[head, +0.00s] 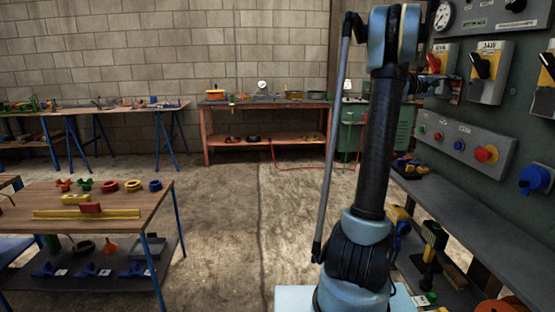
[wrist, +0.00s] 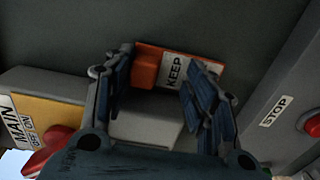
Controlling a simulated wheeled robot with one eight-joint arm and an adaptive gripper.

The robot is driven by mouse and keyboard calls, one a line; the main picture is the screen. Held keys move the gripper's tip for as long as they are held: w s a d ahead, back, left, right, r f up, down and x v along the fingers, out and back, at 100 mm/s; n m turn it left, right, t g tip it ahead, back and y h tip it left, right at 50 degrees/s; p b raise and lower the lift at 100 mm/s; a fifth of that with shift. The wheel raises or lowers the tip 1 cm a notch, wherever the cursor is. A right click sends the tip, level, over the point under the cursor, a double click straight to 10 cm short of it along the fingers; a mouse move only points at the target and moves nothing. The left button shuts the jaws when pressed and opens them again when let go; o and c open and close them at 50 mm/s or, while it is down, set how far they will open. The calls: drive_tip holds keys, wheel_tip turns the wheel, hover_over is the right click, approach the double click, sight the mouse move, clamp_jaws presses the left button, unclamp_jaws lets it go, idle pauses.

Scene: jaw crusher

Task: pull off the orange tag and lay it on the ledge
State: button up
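In the wrist view, a small orange tag-like piece (wrist: 145,70) sits at the upper middle against the dark panel. Beside it is a white label reading KEEP (wrist: 175,72), with more orange behind. My gripper (wrist: 160,88) has its two fingers spread. The left finger is close to the orange piece, and the right finger is near the label; contact cannot be told. A pale grey block (wrist: 145,125) shows between the fingers. In the head view my gripper (head: 428,85) is at the panel, partly hidden by the arm. A long grey ledge (head: 480,220) runs below the panel.
A MAIN switch with a red handle (wrist: 45,150) is left of my gripper. A grey box with a STOP label (wrist: 275,110) is on the right. The JAW switch (head: 490,70) and button box (head: 465,140) are close by. Tools lie below the ledge.

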clamp_jaws()
drive_tip(key=shift+a, duration=0.2)
drive_tip(key=shift+s+a, duration=0.15)
drive_tip(key=shift+a, duration=1.25)
drive_tip(key=shift+s+a, duration=0.1)
drive_tip(key=shift+a, duration=1.3)
